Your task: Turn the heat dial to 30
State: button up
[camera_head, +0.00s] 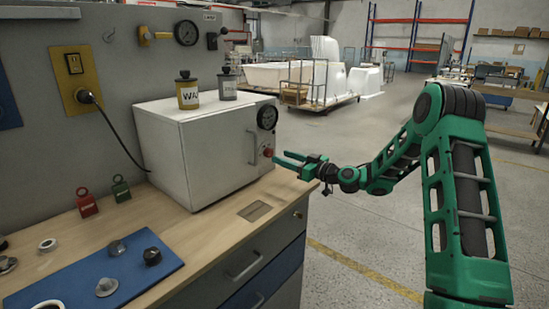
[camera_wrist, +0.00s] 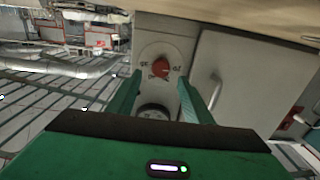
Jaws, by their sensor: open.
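The heat dial is a red knob (camera_head: 268,152) on the front right of a white oven-like box (camera_head: 185,150) on the workbench. In the wrist view the dial (camera_wrist: 160,67) sits on a round white plate with small marks too blurred to read surely. The wrist picture appears upside down, with the bench at the top. My gripper (camera_head: 279,160) is at the box's front, close to the dial. Its two green fingers (camera_wrist: 160,92) are spread, and the dial appears between and just beyond their tips. I cannot tell whether they touch it.
Two labelled jars (camera_head: 188,92) stand on the box. Padlocks (camera_head: 87,202) and a blue mat (camera_head: 85,278) with knobs lie on the bench. The floor to the right is open.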

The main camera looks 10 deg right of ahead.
aim_at(272, 153)
jog(key=shift+x, duration=2.6)
jog(key=shift+c, duration=0.7)
jog(key=c, duration=0.9)
jog(key=shift+d, duration=0.2)
jog(key=shift+a, duration=0.1)
